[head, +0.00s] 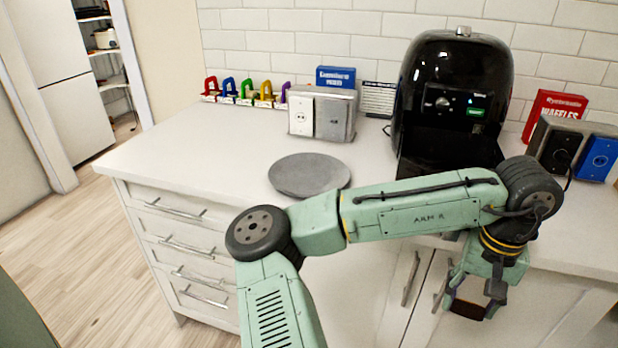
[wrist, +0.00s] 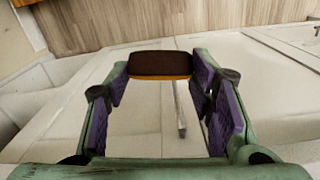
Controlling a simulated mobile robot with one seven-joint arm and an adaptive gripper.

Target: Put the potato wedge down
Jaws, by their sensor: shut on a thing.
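My gripper (head: 472,298) hangs at the lower right of the head view, in front of the counter's front edge and cupboard doors. It is shut on the potato wedge (wrist: 160,65), a dark brown piece with an orange edge, held crosswise between the purple finger pads in the wrist view. In the head view the wedge (head: 470,309) shows as a small dark piece at the fingertips. Nothing shows directly under the wedge except the cabinet fronts and floor in the wrist view.
A round grey plate (head: 308,175) lies empty on the white counter (head: 190,160). A black air fryer (head: 455,75) stands behind my arm. Switch boxes (head: 320,115), coloured padlock-like items (head: 245,90) and a red waffles box (head: 552,112) line the wall. The counter's left part is clear.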

